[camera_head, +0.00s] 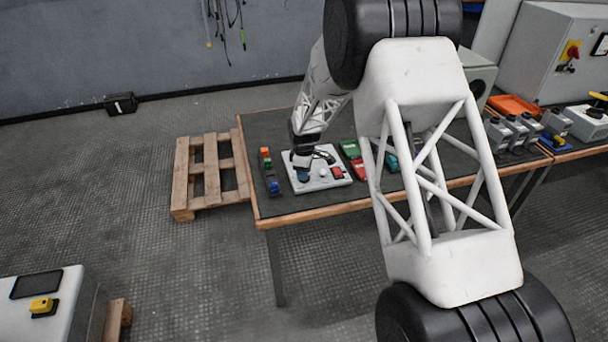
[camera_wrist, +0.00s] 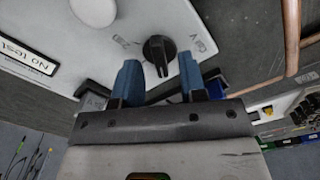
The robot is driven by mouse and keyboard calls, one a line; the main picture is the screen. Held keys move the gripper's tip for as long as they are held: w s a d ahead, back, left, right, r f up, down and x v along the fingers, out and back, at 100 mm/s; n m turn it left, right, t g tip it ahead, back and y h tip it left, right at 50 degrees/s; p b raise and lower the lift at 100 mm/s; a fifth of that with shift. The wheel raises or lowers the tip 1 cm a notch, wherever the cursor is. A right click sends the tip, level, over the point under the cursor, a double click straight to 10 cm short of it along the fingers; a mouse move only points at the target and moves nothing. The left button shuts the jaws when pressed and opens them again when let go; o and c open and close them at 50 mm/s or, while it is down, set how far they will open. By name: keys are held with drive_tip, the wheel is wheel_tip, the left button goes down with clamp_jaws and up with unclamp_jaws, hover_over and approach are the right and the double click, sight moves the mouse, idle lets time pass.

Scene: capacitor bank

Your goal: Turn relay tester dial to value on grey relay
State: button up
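The relay tester (camera_head: 334,183) is a white panel on the near left of the table in the head view. My gripper (camera_wrist: 158,64) has two blue fingers, spread apart. The dial's pointed knob lies between and just beyond the fingertips; I cannot tell whether they touch it. In the head view my gripper (camera_head: 303,172) is low over the tester's left part. A row of small coloured relays (camera_head: 265,161) lies left of the tester; I cannot make out a grey one.
A white knob (camera_wrist: 94,10) and a "No test" display (camera_wrist: 28,58) sit on the panel. Green and red blocks (camera_head: 352,150) lie to the right of the tester. My arm hides part of the table. A wooden pallet (camera_head: 211,168) lies left of the table (camera_head: 310,209).

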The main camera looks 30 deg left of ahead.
drive_tip(key=shift+f, duration=0.7)
clamp_jaws()
drive_tip(key=shift+m, duration=0.5)
drive_tip(key=m, duration=0.4)
drive_tip(key=shift+m, duration=0.3)
drive_tip(key=m, duration=0.6)
